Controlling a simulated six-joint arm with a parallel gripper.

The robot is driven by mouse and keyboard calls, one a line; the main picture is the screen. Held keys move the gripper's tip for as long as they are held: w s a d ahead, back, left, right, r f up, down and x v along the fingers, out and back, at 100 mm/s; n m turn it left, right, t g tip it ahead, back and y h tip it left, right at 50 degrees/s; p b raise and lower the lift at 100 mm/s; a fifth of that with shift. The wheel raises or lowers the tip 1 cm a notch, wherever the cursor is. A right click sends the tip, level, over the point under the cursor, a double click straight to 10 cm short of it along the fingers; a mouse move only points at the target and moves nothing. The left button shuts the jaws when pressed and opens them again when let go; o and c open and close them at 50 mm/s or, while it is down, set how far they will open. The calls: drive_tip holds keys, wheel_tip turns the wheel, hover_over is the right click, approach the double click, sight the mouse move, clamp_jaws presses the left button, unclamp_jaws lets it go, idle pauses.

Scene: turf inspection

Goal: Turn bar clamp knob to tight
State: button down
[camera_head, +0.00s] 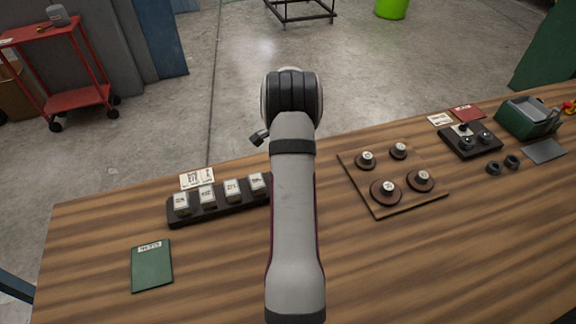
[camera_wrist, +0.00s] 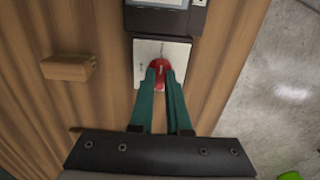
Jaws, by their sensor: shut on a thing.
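A red knob (camera_wrist: 158,64) stands on a small white plate (camera_wrist: 180,52) on a wood-grained surface in the wrist view. The plate has small marks around the knob, too small to read. My gripper (camera_wrist: 160,77) has two teal fingers, one on each side of the knob, shut on it. The fingers hide the lower part of the knob and plate. In the head view my arm covers the middle, and neither the knob nor my gripper shows.
In the wrist view a wooden block (camera_wrist: 68,67) sticks out left of the plate, and a dark device (camera_wrist: 193,20) sits just above it. In the head view the bench holds a black rack (camera_head: 187,217), a board (camera_head: 358,189) with round pieces and a green booklet (camera_head: 152,267).

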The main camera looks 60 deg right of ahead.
drive_tip(key=c, duration=0.9)
unclamp_jaws()
wheel_tip(320, 180, up, 16)
drive_tip(key=shift+f, duration=0.1)
